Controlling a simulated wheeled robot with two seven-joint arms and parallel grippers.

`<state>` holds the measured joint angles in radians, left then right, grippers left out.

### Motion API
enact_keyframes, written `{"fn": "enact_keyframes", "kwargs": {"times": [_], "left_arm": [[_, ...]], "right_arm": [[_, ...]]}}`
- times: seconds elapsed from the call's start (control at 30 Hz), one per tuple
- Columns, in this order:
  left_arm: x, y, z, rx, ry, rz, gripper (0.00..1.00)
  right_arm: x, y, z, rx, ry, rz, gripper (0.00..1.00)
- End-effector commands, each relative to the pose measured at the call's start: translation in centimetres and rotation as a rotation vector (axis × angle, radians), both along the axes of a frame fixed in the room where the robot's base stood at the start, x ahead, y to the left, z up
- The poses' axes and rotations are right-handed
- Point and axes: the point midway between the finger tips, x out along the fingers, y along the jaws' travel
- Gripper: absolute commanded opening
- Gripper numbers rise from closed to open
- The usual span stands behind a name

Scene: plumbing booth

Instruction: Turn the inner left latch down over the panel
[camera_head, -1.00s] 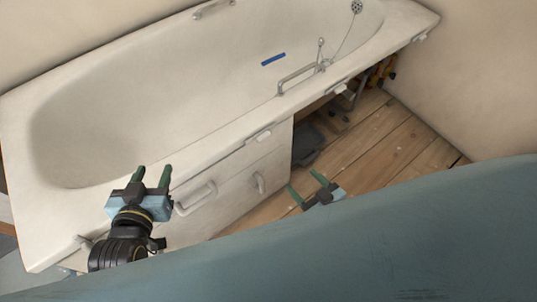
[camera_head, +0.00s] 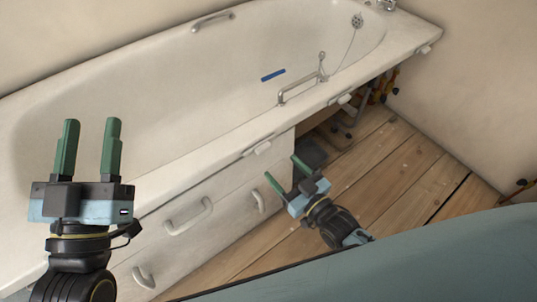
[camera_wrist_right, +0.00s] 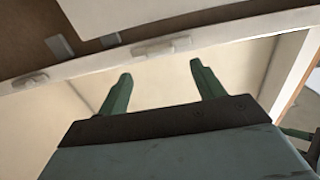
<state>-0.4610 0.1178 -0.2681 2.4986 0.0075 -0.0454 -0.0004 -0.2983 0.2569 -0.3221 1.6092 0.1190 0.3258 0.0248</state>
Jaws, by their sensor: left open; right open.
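The inner left latch (camera_head: 257,146) is a small white bar under the tub's front rim, lying roughly along the rim above the panel's right part. The white panel (camera_head: 225,205) stands below the rim, covering the left stretch of the tub's front. My right gripper (camera_head: 281,170) is open and empty, just in front of the panel's right end, lower than the latch and apart from it. In the right wrist view its open fingers (camera_wrist_right: 158,85) point toward the rim, where two latches (camera_wrist_right: 160,47) show; I cannot tell which they are. My left gripper (camera_head: 87,147) is open and empty at the left.
The panel carries several handles, including a large one (camera_head: 188,215) and a small one (camera_head: 258,199). Right of the panel the tub's underside is open, with a dark grey object (camera_head: 312,153) on the floor. Another latch (camera_head: 345,99) sits farther right. The wooden floor (camera_head: 395,165) is mostly clear.

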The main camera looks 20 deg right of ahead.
Motion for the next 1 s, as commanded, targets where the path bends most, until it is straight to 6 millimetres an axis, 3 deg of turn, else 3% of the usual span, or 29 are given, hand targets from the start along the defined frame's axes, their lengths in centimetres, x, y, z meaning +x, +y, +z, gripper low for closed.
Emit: {"fn": "enact_keyframes", "kwargs": {"times": [0.2, 0.43, 0.9, 1.0], "left_arm": [[-1.3, 0.2, 1.6, -0.059, -0.192, -0.002, 0.45], [-2.5, 0.5, 2.6, -0.102, -0.339, -0.001, 0.45], [-3.1, 0.7, 3.1, -0.118, -0.394, -0.001, 0.45], [-3.1, 0.7, 3.1, -0.118, -0.393, -0.001, 0.45]], "right_arm": [[3.4, 1.3, -0.2, 0.002, -0.005, 0.0, 0.67], [6.0, 2.2, -0.1, 0.001, -0.002, 0.0, 0.67], [6.8, 2.5, 0.0, 0.0, 0.0, 0.0, 0.67], [6.8, 2.5, 0.0, 0.0, 0.0, 0.0, 0.54]]}}
